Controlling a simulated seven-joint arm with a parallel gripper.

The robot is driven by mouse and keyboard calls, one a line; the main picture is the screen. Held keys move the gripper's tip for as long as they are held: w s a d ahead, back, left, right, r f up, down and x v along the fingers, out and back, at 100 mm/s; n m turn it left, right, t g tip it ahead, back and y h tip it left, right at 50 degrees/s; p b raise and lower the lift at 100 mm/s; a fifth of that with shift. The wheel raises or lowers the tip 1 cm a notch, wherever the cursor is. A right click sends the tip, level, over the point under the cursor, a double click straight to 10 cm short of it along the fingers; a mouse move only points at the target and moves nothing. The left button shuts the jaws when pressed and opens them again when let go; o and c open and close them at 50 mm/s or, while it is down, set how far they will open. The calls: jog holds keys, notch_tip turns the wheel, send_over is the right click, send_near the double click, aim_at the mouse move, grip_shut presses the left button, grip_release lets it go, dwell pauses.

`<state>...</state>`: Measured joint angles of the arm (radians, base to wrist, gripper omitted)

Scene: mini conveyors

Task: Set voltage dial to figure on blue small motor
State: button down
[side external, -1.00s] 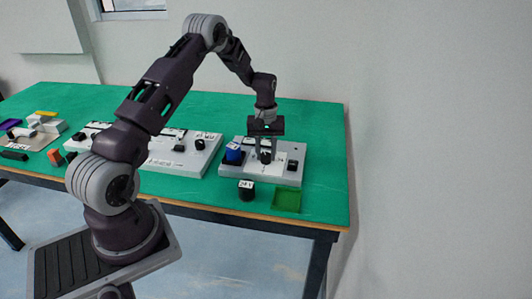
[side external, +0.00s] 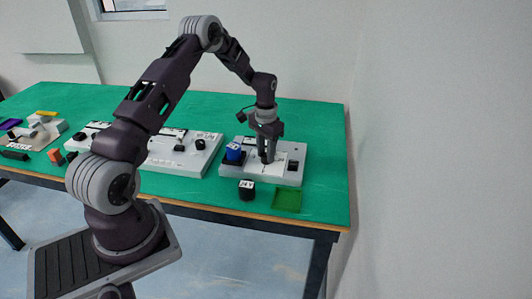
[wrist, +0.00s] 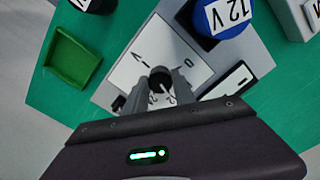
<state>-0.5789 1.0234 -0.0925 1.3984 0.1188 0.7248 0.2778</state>
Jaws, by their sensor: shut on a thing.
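The blue small motor (side external: 234,152) sits in a black holder at the left of the grey dial panel (side external: 258,177). In the wrist view its white label on the blue motor (wrist: 235,30) reads "12 V". My gripper (side external: 267,158) is over the white dial plate and shut on the black voltage dial knob (wrist: 160,76). The gripper (wrist: 165,92) partly hides the knob and some markings on the dial plate (wrist: 145,55). Marks such as "0" show around the knob; its exact setting is hard to tell.
A black motor labelled "24 V" (side external: 247,192) stands in front of the panel. A shallow green tray (side external: 287,201) lies to its right. A longer grey panel (side external: 180,160) is at the left. Green table top (side external: 325,150) is clear at the right.

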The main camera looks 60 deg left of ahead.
jog(key=shift+m, duration=0.5)
jog(key=c, duration=1)
grip_release()
jog(key=shift+c, duration=0.2)
notch_tip(320, 180, up, 7)
jog(key=shift+r, duration=0.1)
jog(key=shift+r, duration=0.1)
